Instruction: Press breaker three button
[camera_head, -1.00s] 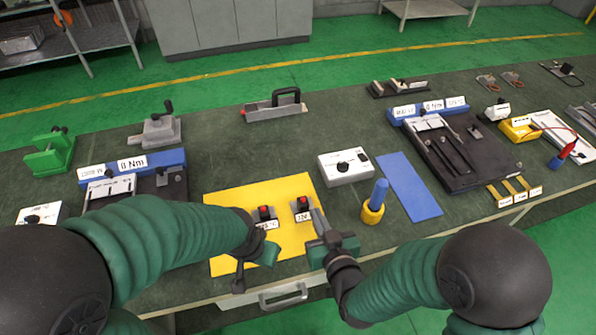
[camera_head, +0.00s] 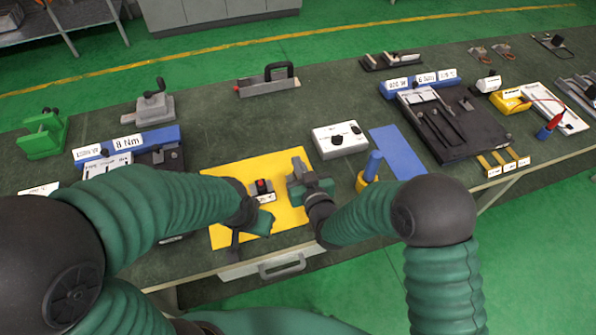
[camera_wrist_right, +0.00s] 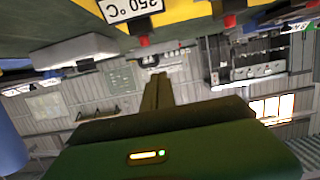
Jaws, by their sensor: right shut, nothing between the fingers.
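A breaker with a red button (camera_head: 262,185) and a white label stands on the yellow mat (camera_head: 222,237). In the right wrist view, a label reading 350 °C (camera_wrist_right: 130,8) and two red buttons (camera_wrist_right: 143,40) (camera_wrist_right: 230,20) show at the top edge. My right gripper (camera_head: 297,161) is shut and empty over the mat's right part, hiding the second breaker in the head view. Its closed fingers (camera_wrist_right: 157,78) point toward the nearer red button; contact cannot be told. My left gripper (camera_head: 246,225) is at the mat's front left; its fingers are unclear.
A white box with black knobs (camera_head: 340,138) and a blue mat (camera_head: 402,155) lie right of the yellow mat. A blue post in a yellow base (camera_head: 366,178) stands close to my right arm. Open table lies behind the mat.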

